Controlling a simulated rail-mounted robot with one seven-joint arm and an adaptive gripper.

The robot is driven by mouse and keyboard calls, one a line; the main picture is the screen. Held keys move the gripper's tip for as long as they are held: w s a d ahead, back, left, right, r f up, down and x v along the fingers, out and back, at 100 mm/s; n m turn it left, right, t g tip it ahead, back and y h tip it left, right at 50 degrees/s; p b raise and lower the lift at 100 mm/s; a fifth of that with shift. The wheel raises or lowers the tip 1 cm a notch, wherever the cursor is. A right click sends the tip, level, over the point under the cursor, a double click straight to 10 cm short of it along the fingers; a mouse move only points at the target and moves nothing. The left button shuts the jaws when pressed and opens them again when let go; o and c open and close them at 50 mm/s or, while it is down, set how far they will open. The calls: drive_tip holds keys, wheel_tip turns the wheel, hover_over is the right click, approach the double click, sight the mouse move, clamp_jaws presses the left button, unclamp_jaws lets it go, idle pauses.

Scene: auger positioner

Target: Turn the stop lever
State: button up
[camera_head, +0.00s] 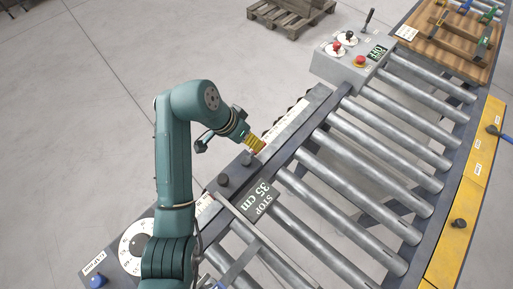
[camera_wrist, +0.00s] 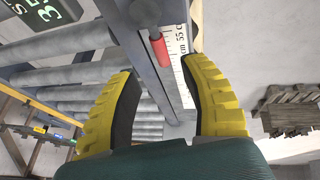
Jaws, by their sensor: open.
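My gripper (camera_head: 257,145) is just above the scaled rail on the near side of the roller conveyor. In the wrist view its two yellow fingers (camera_wrist: 157,72) are spread apart and empty. Between and beyond them is a red cylindrical grip (camera_wrist: 159,49) beside a metal bar and a white centimetre scale (camera_wrist: 181,40). It may be the stop lever, but I cannot tell for sure. In the head view a dark block (camera_head: 247,158) sits on the rail below the fingers, partly hidden by them. A display (camera_head: 262,198) reads STOP 35 cm.
A grey control box (camera_head: 348,62) with a red button is at the back. A wooden workpiece (camera_head: 455,35) lies at the far right. A yellow side rail (camera_head: 466,190) carries small levers.

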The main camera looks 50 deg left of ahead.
sight(255, 152)
drive_tip(key=x, duration=0.6)
drive_tip(key=shift+w+f, duration=0.1)
drive_tip(key=shift+f, duration=0.15)
clamp_jaws()
